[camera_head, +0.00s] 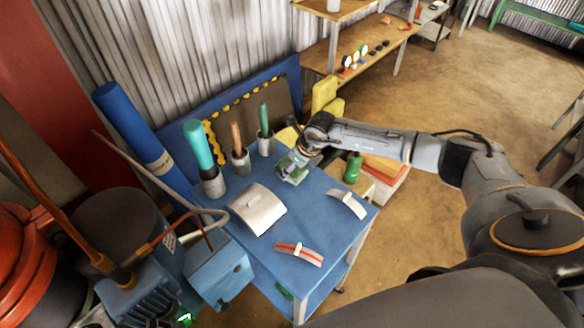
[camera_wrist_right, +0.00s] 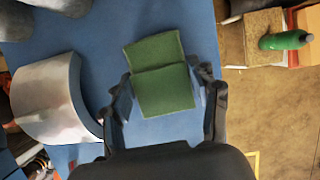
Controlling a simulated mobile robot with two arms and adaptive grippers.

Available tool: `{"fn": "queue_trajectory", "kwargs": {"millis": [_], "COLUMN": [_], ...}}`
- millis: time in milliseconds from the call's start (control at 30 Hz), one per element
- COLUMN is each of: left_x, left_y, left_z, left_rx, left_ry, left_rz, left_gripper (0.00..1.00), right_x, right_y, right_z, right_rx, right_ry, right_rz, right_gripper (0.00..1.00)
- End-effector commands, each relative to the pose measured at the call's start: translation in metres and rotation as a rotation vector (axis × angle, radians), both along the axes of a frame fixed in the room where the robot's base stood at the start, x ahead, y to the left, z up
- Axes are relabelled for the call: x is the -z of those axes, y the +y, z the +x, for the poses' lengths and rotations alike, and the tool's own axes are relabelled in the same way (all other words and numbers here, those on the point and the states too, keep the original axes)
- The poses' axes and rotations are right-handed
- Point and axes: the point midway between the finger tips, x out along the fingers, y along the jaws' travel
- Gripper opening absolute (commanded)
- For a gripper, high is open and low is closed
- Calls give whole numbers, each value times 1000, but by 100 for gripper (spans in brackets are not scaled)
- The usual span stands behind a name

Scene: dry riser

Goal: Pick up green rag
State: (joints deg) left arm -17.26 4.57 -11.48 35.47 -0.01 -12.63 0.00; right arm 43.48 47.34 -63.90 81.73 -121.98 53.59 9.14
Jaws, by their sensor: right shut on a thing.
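The green rag (camera_wrist_right: 165,88) is a folded, flat green piece between the fingers of my right gripper (camera_wrist_right: 166,98) in the right wrist view. The fingers are on both sides of it, and the gripper is shut on it. In the head view the right gripper (camera_head: 300,160) is over the back right part of the blue table (camera_head: 318,210), with the green rag (camera_head: 291,172) at its tip. I cannot tell whether the rag touches the tabletop. My left gripper is not in view.
A curved white metal piece (camera_head: 257,208) lies left of the gripper. Two curved strips (camera_head: 298,253) lie near the front. Several holders with coloured rods (camera_head: 240,160) stand at the back left. A green bottle (camera_head: 352,168) stands beyond the table's right edge.

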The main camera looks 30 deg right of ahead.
Motion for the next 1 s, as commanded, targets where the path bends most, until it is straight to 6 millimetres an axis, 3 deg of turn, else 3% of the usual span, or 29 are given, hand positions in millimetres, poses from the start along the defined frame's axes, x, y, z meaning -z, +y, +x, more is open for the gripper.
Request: {"fn": "queue_trajectory", "kwargs": {"millis": [167,300,667,1000], "left_x": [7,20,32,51], "left_y": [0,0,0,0], "left_z": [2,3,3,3], "left_rx": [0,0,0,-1], "left_ry": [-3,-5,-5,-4], "left_rz": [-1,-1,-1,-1], "left_gripper": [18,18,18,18], "right_x": [-10,-31,-90,-115], "right_y": [0,0,12,27], "right_z": [1,1,-50,-108], "right_rx": [0,-2,-4,-2], "right_ry": [-4,-8,-6,-3], "right_rz": [1,0,-1,-1], "right_gripper": [30,30,30,30]}}
